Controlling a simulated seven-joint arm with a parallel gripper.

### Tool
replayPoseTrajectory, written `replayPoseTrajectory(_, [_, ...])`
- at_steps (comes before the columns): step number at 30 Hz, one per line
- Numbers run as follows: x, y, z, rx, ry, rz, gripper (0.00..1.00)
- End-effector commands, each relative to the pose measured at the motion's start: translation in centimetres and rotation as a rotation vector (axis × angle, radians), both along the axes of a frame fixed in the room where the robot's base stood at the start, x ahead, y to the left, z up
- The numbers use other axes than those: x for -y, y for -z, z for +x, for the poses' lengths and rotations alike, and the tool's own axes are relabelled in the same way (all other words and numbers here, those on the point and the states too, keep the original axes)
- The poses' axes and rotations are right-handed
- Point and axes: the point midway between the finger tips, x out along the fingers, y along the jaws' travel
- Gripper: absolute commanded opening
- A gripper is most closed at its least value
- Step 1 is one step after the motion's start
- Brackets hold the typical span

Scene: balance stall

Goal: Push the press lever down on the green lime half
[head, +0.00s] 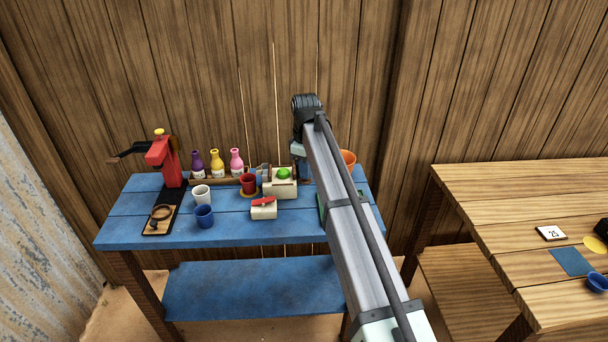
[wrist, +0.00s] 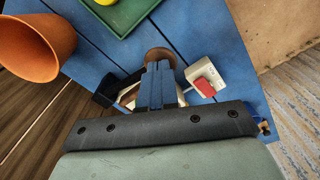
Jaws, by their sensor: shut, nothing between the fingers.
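A red press (head: 164,160) with a dark lever reaching left and a yellow knob stands at the left of the blue table. A dark base with a brown-rimmed bowl (head: 161,213) lies in front of it; no lime shows in it. A green dome (head: 283,173) sits on a white block (head: 279,189); I cannot tell whether it is the lime half. My gripper (wrist: 158,68) is shut and empty, pointing down near this block, far right of the press. In the head view my arm mostly hides it.
A smaller white box with a red top (head: 263,204), a red cup (head: 248,184), a white cup (head: 201,194) and a blue cup (head: 204,215) stand on the table. Bottles (head: 217,164) line the back. An orange pot (wrist: 35,46) and green tray (wrist: 118,14) are near my gripper.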

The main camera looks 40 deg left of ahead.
Motion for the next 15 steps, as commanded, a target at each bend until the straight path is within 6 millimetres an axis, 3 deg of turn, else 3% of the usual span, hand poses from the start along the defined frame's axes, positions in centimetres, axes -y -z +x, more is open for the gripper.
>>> replayPoseTrajectory(15, [0.02,1.15,-0.02,0.001,0.000,0.001,0.00])
